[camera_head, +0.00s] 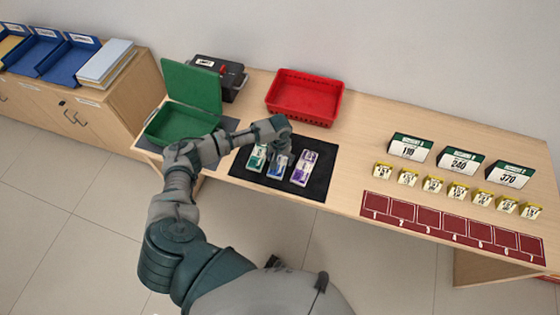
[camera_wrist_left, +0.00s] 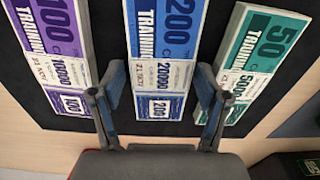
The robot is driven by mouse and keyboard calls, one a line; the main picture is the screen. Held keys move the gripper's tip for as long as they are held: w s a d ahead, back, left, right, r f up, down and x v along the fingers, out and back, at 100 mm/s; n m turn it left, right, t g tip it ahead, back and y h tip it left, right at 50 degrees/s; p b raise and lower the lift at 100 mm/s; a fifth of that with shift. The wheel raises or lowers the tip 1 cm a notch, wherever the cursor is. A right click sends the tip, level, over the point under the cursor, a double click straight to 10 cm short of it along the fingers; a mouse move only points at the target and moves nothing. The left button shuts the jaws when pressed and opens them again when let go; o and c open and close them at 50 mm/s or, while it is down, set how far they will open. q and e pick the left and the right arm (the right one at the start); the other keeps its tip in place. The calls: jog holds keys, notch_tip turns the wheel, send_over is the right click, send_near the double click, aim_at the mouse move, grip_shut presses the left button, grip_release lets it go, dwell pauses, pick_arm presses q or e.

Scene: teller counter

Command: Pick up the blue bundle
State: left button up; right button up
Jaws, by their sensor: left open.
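The blue bundle (camera_head: 276,171), marked 200, lies on a black mat (camera_head: 320,182) between a green bundle (camera_head: 257,158) and a purple bundle (camera_head: 305,167). My left gripper (camera_head: 281,157) is above it and hides part of it in the head view. In the left wrist view the blue bundle (camera_wrist_left: 165,45) runs between the two spread fingers of my left gripper (camera_wrist_left: 158,97), one on each side. The gripper is open and holds nothing. The purple bundle (camera_wrist_left: 55,40) and the green bundle (camera_wrist_left: 265,50) lie outside the fingers. My right gripper is not in view.
An open green box (camera_head: 185,120) stands left of the mat, with a black box (camera_head: 228,80) behind it. A red basket (camera_head: 305,97) is at the back. Yellow blocks, number signs and a red numbered strip (camera_head: 455,229) fill the right side.

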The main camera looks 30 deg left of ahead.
pick_arm(q)
jog(key=shift+c, duration=0.2)
jog(key=shift+a, duration=0.1)
jog(key=c, duration=0.9)
jog(key=shift+r, duration=0.1)
